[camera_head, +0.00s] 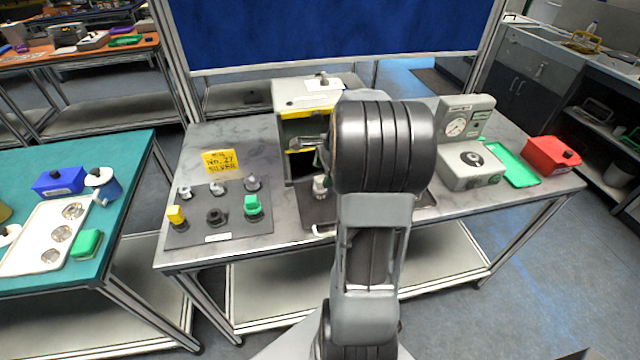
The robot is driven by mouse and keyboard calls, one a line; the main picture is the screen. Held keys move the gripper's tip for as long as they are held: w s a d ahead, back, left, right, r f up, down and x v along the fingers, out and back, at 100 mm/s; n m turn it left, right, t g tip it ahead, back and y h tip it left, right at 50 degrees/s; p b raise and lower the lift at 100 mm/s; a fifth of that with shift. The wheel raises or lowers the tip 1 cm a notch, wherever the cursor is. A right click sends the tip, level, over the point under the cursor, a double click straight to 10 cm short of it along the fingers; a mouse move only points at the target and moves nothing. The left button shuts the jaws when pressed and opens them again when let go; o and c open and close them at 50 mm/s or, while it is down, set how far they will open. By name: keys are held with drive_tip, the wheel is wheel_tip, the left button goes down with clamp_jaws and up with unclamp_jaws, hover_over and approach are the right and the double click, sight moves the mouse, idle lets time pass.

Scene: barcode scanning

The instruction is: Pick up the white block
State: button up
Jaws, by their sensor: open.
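My gripper (308,144) shows only in part, to the left of my dark arm joint, in front of the opening of the grey and yellow machine. It looks empty and its jaws are open. A small pale, whitish piece (319,186) stands on a dark plate (318,210) below my gripper, apart from it. It may be the white block; my arm hides part of the plate beside it. Another white piece (322,83) lies on top of the machine (305,97).
A dark mat (232,226) with yellow, green, grey and black pieces lies on the left of the table. A yellow label (219,161) is behind it. A grey gauge device (468,165), a green tray (511,168) and a red box (552,155) stand at the right.

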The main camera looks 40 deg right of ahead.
sight(321, 179)
drive_tip(key=shift+p+x, duration=0.3)
drive_tip(key=shift+x, duration=1.95)
drive_tip(key=shift+w+d, duration=0.1)
drive_tip(key=shift+w, duration=0.1)
drive_tip(key=c, duration=1)
drive_tip(key=shift+r, duration=0.15)
